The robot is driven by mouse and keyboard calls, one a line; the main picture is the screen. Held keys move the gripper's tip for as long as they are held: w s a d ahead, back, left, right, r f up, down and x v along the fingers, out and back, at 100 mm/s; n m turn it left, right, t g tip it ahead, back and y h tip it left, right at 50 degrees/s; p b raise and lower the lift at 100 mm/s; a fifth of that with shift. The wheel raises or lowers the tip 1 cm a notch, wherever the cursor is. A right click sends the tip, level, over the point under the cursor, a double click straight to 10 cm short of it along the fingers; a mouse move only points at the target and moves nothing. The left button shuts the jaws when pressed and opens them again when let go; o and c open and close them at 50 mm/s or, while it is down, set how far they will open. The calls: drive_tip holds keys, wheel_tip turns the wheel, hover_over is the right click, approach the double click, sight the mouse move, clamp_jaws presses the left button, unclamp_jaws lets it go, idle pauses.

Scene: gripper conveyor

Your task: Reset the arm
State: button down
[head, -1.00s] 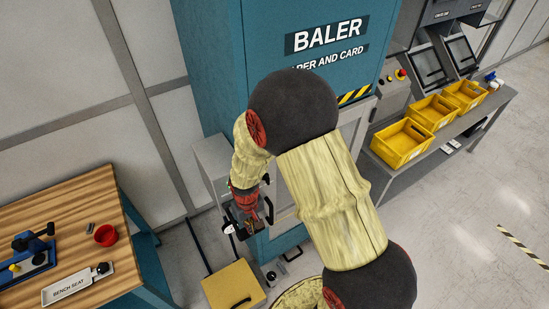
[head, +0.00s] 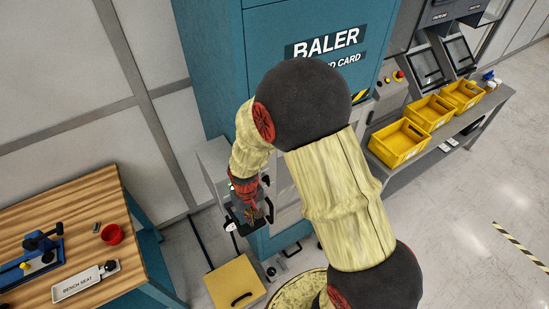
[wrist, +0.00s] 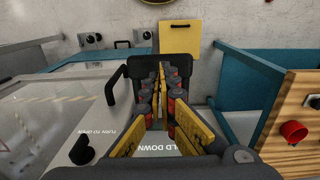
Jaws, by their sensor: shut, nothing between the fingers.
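My gripper (head: 258,222) hangs at the end of my bent arm, in front of the teal baler (head: 215,70) and beside its grey side unit. The gripper is small and partly dark in the head view. In the wrist view its yellow-padded fingers run forward close together, with no object visible between them. It is shut and empty. My arm covers part of the baler's front and its lettering in the head view.
A yellow-topped box (head: 235,283) stands on the floor below my gripper; it also shows in the wrist view (wrist: 180,38). A wooden bench (head: 75,215) with a red cup (head: 113,234) is at left. Yellow trays (head: 398,145) stand on the right counter. Floor at right is clear.

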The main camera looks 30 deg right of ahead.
drive_tip(key=shift+s, duration=0.1)
drive_tip(key=s+r+t+b, duration=0.5)
drive_tip(key=s+r+b, duration=0.8)
drive_tip(key=b, duration=0.7)
drive_tip(key=shift+s+t+b, duration=0.3)
drive_tip(key=shift+s+b, duration=0.1)
drive_tip(key=shift+r, duration=0.15)
